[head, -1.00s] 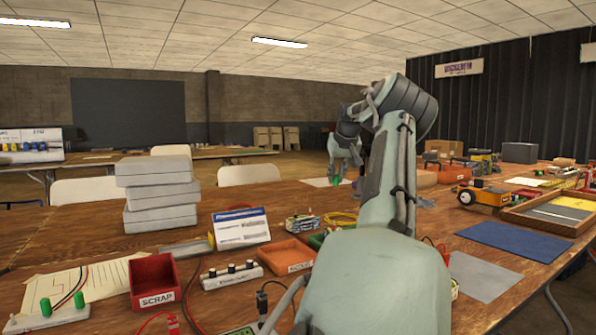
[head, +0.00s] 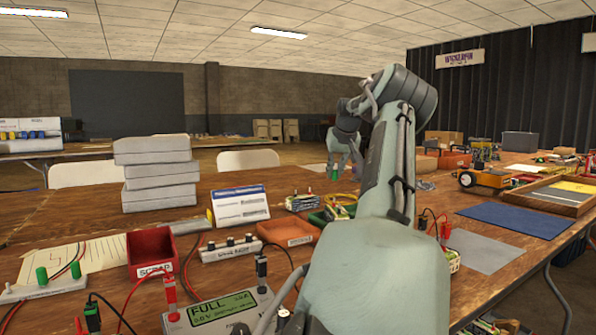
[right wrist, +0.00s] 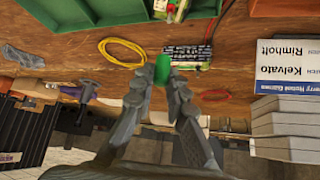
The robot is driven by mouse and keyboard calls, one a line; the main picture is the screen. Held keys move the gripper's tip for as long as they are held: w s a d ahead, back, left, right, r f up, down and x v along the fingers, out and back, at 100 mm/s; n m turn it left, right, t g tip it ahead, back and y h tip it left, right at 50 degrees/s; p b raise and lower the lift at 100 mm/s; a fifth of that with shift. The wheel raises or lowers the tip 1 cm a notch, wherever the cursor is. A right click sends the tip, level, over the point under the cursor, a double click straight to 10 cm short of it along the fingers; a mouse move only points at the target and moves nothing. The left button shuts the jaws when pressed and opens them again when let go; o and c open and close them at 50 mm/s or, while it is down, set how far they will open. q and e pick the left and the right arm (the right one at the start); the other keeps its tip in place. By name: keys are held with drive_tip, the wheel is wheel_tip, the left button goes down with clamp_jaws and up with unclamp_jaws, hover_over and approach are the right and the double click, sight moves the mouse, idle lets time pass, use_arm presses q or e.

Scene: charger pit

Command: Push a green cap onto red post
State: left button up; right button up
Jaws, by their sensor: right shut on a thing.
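A green cap (head: 334,175) hangs below my right gripper (head: 342,160) above the far part of the wooden table. In the right wrist view the cap (right wrist: 161,68) sits between the two fingertips of my right gripper (right wrist: 163,80), which are shut on it. More green caps (head: 42,275) stand on a white strip at the left. A red upright piece (head: 170,291) stands by the meter at the front; I cannot tell whether it is the red post. My left gripper is not in view.
A red scrap bin (head: 152,254), an orange tray (head: 289,233), a meter (head: 222,312) and a name card (head: 240,205) crowd the table. Grey boxes (head: 157,172) are stacked behind. A yellow cable (right wrist: 122,47) lies near a small wired block (right wrist: 187,53). A blue mat (head: 515,220) is bare.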

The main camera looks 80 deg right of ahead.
drive_tip(key=shift+f+b, duration=2.05)
drive_tip(key=shift+f, duration=0.4)
drive_tip(key=shift+f+b, duration=0.7)
drive_tip(key=shift+f, duration=0.2)
drive_tip(key=shift+f, duration=0.2)
drive_tip(key=o, duration=0.8)
drive_tip(key=shift+c, duration=0.2)
drive_tip(key=shift+o, duration=1)
drive_tip(key=shift+r+p, duration=3.1)
drive_tip(key=shift+r, duration=0.65)
